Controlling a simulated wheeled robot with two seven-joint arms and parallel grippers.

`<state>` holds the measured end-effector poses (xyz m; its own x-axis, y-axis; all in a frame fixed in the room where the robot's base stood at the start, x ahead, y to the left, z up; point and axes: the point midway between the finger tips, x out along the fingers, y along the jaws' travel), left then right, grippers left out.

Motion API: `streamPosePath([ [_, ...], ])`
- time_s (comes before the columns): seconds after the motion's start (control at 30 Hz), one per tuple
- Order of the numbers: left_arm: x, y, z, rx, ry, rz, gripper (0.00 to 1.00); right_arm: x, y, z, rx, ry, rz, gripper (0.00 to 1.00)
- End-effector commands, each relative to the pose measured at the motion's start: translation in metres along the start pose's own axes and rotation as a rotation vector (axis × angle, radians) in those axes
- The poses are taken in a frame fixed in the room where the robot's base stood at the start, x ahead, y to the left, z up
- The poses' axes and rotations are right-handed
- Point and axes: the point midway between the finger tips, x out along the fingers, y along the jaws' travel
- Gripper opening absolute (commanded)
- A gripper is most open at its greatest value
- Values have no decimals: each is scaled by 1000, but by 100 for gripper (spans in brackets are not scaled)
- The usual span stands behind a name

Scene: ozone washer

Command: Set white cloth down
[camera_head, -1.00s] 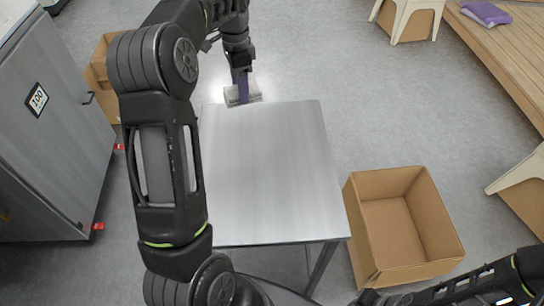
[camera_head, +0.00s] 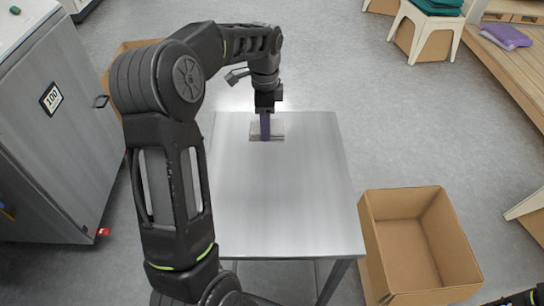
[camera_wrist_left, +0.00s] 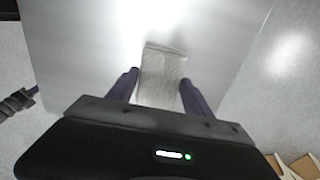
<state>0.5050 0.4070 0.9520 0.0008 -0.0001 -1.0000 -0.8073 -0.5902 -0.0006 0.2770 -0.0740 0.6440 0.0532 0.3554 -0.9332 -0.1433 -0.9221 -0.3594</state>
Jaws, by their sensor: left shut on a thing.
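The white cloth (camera_head: 278,131) shows as a small folded, greyish-white piece over the far part of the steel table (camera_head: 280,200). My left gripper (camera_head: 265,135), with purple fingers, comes down from above and is shut on it. In the left wrist view the cloth (camera_wrist_left: 163,65) sits between the two fingers (camera_wrist_left: 159,78) and reaches beyond their tips, with the bright tabletop behind it. I cannot tell whether the cloth touches the tabletop.
An open, empty cardboard box (camera_head: 372,240) stands right of the table. A grey metal cabinet (camera_head: 60,140) is on the left, with another box (camera_head: 115,60) behind it. A purple cloth (camera_head: 505,36) lies on the wooden bench. The tabletop's middle is clear.

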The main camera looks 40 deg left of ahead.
Motion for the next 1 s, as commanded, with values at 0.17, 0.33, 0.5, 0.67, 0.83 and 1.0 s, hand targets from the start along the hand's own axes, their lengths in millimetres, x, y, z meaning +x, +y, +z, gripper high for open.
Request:
streamPosePath([
  [0.17,32,1,1,0,-2,4,19,-5,-2,0,1,-1,2,0],
  [0.33,47,0,1,-1,-1,1,19,-6,-2,1,2,-2,3,0],
  [0.5,47,0,0,-1,0,0,19,-6,-2,1,2,-2,3,0],
  [0.67,52,0,1,-1,-1,2,19,-7,-2,1,2,-2,3,0],
  [0.83,75,1,0,-1,-1,4,19,-11,-3,1,3,-3,4,0],
  [1.0,85,0,0,-1,0,1,19,-11,-3,2,3,-4,5,0],
])
